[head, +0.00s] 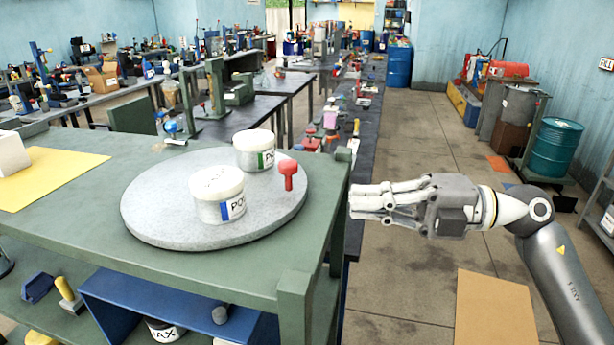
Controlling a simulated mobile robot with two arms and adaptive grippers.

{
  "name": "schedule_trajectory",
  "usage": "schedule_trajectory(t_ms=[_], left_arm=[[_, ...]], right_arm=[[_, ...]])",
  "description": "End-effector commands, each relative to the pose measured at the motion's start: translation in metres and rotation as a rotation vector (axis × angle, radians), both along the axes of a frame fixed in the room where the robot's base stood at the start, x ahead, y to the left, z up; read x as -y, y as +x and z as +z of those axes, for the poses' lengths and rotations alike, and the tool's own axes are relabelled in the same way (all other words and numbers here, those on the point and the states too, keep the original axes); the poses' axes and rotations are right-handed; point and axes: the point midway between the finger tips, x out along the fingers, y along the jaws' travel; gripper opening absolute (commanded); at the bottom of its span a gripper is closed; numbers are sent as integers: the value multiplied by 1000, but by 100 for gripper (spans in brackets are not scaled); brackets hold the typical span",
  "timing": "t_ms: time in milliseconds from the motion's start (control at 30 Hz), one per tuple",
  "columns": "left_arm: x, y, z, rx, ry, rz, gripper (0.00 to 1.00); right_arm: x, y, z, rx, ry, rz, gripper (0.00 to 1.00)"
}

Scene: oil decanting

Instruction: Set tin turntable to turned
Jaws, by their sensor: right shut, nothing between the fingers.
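The tin turntable (160,217) is a round grey disc lying flat on the green workbench (70,225). Two white lidded tins stand on it. The front tin (217,192) has a blue label patch, and the back tin (254,150) has a green one. A red knob (288,174) stands up at the turntable's right side. My right gripper (352,201) is shut and empty. It points left, just beyond the bench's right edge, to the right of the knob and apart from it. My left gripper is not in view.
A yellow sheet (50,177) and a white box (12,153) lie at the bench's left. A green post (295,310) stands at the bench's front right corner. A lower shelf holds a blue piece (130,300) and tools. Open floor lies right of the bench.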

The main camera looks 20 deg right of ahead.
Motion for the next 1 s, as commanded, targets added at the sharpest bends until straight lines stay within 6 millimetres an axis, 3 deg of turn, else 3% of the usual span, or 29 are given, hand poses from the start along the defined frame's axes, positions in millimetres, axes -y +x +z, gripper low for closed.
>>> schedule_trajectory(t_ms=[467,700,1000], left_arm=[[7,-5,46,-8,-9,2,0],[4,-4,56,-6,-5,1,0],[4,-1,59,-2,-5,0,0]], right_arm=[[-76,36,7,3,4,5,0],[-70,65,4,2,1,2,0],[-67,76,0,2,-1,3,0]])
